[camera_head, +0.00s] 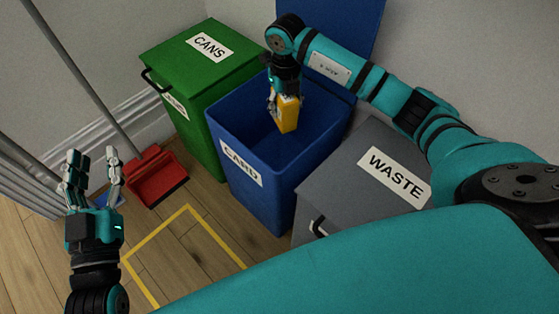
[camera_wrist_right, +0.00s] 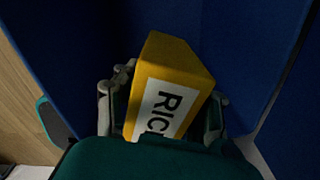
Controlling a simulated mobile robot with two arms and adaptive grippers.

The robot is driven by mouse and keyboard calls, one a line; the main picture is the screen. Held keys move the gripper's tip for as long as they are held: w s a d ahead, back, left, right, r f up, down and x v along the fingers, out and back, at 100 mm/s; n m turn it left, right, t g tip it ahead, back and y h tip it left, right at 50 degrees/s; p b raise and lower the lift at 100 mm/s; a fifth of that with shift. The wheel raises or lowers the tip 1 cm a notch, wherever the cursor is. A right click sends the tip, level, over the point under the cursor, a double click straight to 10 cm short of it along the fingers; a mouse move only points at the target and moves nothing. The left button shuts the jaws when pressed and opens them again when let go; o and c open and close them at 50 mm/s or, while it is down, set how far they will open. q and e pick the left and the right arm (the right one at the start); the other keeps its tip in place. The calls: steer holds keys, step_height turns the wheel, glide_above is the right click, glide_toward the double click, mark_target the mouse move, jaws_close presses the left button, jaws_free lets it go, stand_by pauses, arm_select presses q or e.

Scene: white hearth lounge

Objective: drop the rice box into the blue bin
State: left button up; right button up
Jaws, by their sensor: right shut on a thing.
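The rice box (camera_head: 287,115) is small and yellow, with a white label reading "RIC" in the right wrist view (camera_wrist_right: 165,85). My right gripper (camera_head: 285,100) is shut on it and holds it over the open mouth of the blue bin. The blue bin (camera_head: 262,194) is labelled CARD and its lid stands raised at the back. Its blue walls surround the box in the right wrist view (camera_wrist_right: 245,50). The bin's floor is hidden. My left gripper (camera_head: 92,165) is open and empty, fingers up, at the left over the floor.
A closed green CANS bin (camera_head: 200,130) stands left of the blue bin. A closed grey WASTE bin (camera_head: 350,170) stands to its right. The wall is behind.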

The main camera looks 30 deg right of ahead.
steer(key=o, duration=1.1)
steer(key=shift+r, duration=0.1)
step_height(320, 180, up, 12)
steer(key=shift+f, duration=0.1)
